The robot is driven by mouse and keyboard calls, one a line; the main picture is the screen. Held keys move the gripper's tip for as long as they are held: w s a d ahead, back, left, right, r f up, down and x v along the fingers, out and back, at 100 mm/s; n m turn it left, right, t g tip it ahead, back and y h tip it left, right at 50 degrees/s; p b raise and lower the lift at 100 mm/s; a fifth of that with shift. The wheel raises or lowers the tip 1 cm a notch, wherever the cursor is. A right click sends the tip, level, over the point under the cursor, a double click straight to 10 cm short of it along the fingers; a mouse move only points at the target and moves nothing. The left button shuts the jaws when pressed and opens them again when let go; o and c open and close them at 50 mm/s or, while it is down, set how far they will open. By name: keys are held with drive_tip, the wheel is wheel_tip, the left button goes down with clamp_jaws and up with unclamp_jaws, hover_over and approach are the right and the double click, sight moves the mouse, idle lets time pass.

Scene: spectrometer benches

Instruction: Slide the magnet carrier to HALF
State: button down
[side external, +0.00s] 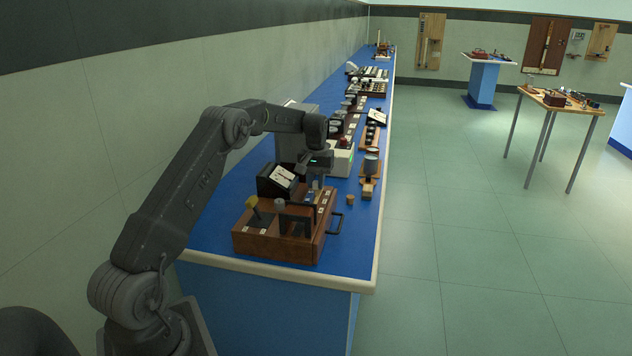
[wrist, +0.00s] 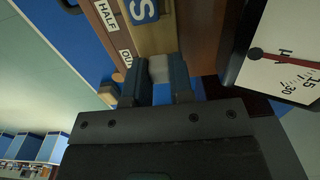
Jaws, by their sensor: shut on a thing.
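In the wrist view my gripper (wrist: 158,80) is shut on a pale grey knob (wrist: 158,68) at the near end of a tan wooden piece. That piece, which looks like the magnet carrier (wrist: 152,40), bears a blue block marked S (wrist: 143,10). Beside it on the left is a strip with a HALF label (wrist: 108,15) and a partly hidden second label (wrist: 126,57), nearer the fingers. In the side external view my gripper (side external: 315,186) is low over the back of a wooden box (side external: 262,243); the carrier is too small to make out there.
A dark-cased meter (wrist: 290,60) stands close on the right in the wrist view; its white sloped face shows in the side external view (side external: 283,177). The box has a black handle (side external: 337,222) and upright posts. More instruments crowd the blue bench behind.

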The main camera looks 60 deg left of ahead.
drive_tip(key=shift+s+d, duration=1.7)
drive_tip(key=c, duration=1)
unclamp_jaws()
drive_tip(key=shift+r, duration=0.1)
wheel_tip(320, 180, up, 14)
